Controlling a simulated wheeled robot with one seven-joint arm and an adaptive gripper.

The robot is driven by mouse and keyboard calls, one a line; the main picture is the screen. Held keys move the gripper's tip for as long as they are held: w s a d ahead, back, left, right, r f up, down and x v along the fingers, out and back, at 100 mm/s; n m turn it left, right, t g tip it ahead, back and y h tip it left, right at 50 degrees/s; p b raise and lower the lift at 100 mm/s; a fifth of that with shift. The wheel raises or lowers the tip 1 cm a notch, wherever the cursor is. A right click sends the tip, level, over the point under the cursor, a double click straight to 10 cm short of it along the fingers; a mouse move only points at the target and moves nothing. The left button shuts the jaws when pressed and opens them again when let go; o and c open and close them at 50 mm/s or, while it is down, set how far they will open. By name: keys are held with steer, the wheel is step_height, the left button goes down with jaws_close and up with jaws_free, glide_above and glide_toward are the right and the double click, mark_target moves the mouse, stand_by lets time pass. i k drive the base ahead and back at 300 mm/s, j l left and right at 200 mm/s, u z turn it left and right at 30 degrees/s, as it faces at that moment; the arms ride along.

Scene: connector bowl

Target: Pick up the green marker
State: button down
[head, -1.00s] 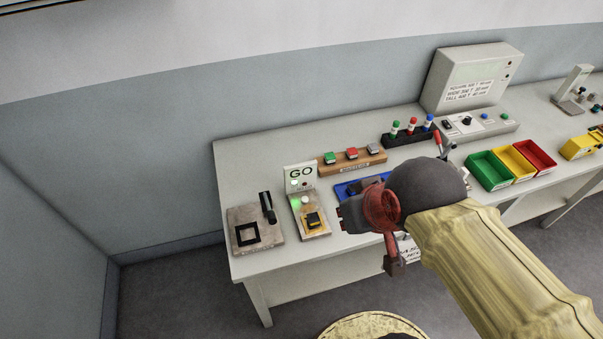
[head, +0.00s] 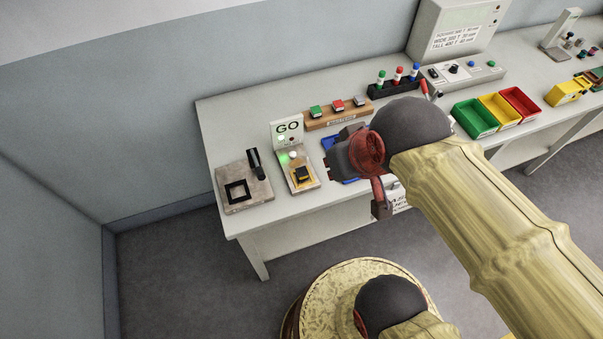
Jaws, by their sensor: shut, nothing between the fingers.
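The green marker (head: 381,78) stands upright in a black holder (head: 392,91) on the workbench, at the left end of a row with a red-capped marker (head: 398,76) and a blue-capped marker (head: 414,73). My gripper (head: 334,172) is over the front part of the bench, to the left of and nearer than the holder, well apart from the green marker. It is shut and empty. My gripper and arm hide part of a blue tray (head: 331,143) and the bench around it.
A wooden block (head: 338,121) with coloured buttons stands left of the holder. A GO fixture (head: 288,130) and a stand with a black post (head: 247,186) are at the left. Green (head: 474,119), yellow and red bins lie right of my arm. A control box (head: 455,40) stands behind.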

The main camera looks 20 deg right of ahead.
mark_target(382, 75)
steer(key=i+l+z, duration=0.25)
steer(key=l+z, duration=0.15)
steer(key=i+l+z, duration=0.7)
steer(key=l+z, duration=0.15)
